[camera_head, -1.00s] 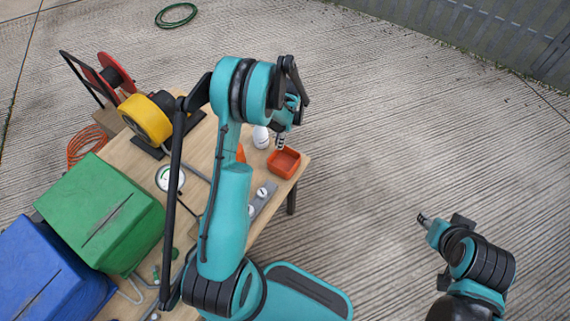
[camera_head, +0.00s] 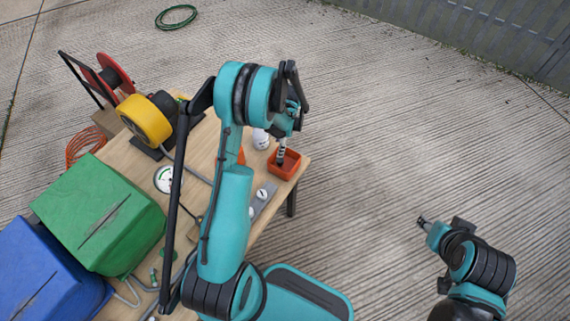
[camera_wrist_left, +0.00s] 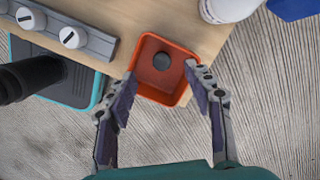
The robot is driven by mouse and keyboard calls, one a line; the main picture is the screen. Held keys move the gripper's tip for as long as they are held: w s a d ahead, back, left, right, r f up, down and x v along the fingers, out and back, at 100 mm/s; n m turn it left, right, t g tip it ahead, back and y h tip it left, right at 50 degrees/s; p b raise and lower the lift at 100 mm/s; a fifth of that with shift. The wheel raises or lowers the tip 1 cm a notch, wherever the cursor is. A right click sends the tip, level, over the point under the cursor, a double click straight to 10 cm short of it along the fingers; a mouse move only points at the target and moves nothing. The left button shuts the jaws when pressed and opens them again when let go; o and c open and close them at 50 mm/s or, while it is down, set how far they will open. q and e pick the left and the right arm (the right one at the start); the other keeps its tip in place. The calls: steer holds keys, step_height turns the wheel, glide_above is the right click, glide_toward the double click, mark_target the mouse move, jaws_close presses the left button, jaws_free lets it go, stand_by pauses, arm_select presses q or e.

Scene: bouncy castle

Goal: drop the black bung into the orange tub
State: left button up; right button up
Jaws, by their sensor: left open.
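The orange tub (camera_head: 291,169) stands at the right corner of the wooden table in the head view. In the left wrist view, the black bung (camera_wrist_left: 162,61), a small dark round piece, shows inside the outline of the orange tub (camera_wrist_left: 160,85), apparently on its floor. My left gripper (camera_head: 281,158) is over the tub, its fingertips low at the opening. In the wrist view the left gripper (camera_wrist_left: 162,70) is open, with a finger on either side and clear of the bung. My right gripper (camera_head: 423,221) is off to the right, away from the table; its finger state is unclear.
A white bottle (camera_head: 261,138) stands beside the tub. A grey strip with white knobs (camera_head: 262,194) lies near the table edge. The concrete right of the table is clear.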

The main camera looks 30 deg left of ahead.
arm_select(q)
step_height(320, 180, up, 12)
steer(key=d, duration=0.1)
steer(key=shift+w+d+f, duration=0.15)
steer(key=shift+w+d, duration=0.1)
steer(key=shift+w, duration=0.2)
steer(key=s+d+r+n+t, duration=0.2)
steer(key=s+d+r+n, duration=0.15)
steer(key=r, duration=0.45)
steer(key=s+d+r+n+t, duration=0.3)
steer(key=s+d+n, duration=0.1)
steer(key=s, duration=0.4)
steer(key=s+d+r+n+t+h, duration=0.1)
steer(key=s+d+r+n+t, duration=0.1)
steer(key=s+d, duration=0.4)
steer(key=shift+s+d+r+n+t+h, duration=0.15)
steer(key=shift+s+r+n+t+h, duration=0.35)
steer(key=shift+s+n, duration=0.65)
steer(key=shift+s+f, duration=0.1)
